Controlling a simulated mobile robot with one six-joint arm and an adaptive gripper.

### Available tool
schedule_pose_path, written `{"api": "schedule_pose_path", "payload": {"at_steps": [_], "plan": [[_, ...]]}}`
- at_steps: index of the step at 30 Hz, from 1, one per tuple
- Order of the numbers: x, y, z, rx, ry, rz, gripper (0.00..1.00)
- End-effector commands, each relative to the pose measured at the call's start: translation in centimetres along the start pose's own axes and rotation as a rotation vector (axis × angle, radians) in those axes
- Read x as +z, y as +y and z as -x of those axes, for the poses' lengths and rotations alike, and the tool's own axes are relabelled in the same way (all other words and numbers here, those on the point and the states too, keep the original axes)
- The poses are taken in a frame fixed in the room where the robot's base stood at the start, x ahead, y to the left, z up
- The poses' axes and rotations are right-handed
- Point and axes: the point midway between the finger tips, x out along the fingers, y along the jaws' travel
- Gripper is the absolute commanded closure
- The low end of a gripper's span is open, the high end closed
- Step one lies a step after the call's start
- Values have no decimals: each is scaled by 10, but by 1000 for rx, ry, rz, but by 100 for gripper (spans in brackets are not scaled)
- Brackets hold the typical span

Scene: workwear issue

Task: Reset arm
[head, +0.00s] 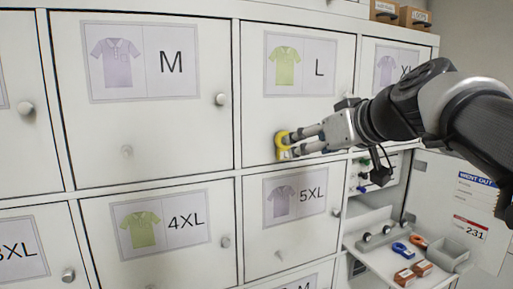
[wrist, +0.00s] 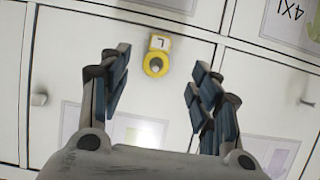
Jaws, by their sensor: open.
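A yellow ring tag (head: 280,137) hangs around a knob at the lower left of the L locker door (head: 255,100). In the wrist view the yellow ring (wrist: 156,70) circles the knob, and its pale block (wrist: 160,42) is marked L. My gripper (head: 294,143) is in front of this door, at the tag in the head view. In the wrist view its two fingers are spread wide, with the tag showing between and beyond the fingertips. Nothing is held between them. I cannot tell the exact gap to the door.
Closed lockers with shirt pictures surround it: M (head: 210,150), 4XL (head: 180,262) and 5XL (head: 290,240). Their knobs stick out. At right, a shelf (head: 375,265) holds red-brown boxes (head: 405,277), a blue-handled item (head: 402,250) and a grey bin (head: 447,252). Boxes (head: 415,17) sit on top.

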Motion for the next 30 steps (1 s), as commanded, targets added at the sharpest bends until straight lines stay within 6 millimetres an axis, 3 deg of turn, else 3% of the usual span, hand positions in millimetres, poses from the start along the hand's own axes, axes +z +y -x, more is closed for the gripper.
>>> {"api": "schedule_pose_path", "payload": {"at_steps": [3,8,11,13,17,24,27,30], "plan": [[0,1,21,3,0,0,43],[1,0,35,0,-2,-1,43],[16,-9,38,-5,-35,-17,43],[40,-23,38,-10,-90,-46,43],[119,-58,46,-3,-255,-119,43],[286,-104,84,97,-564,-211,43],[340,-110,100,150,-650,-222,43],[376,-111,112,193,-703,-224,43]]}}
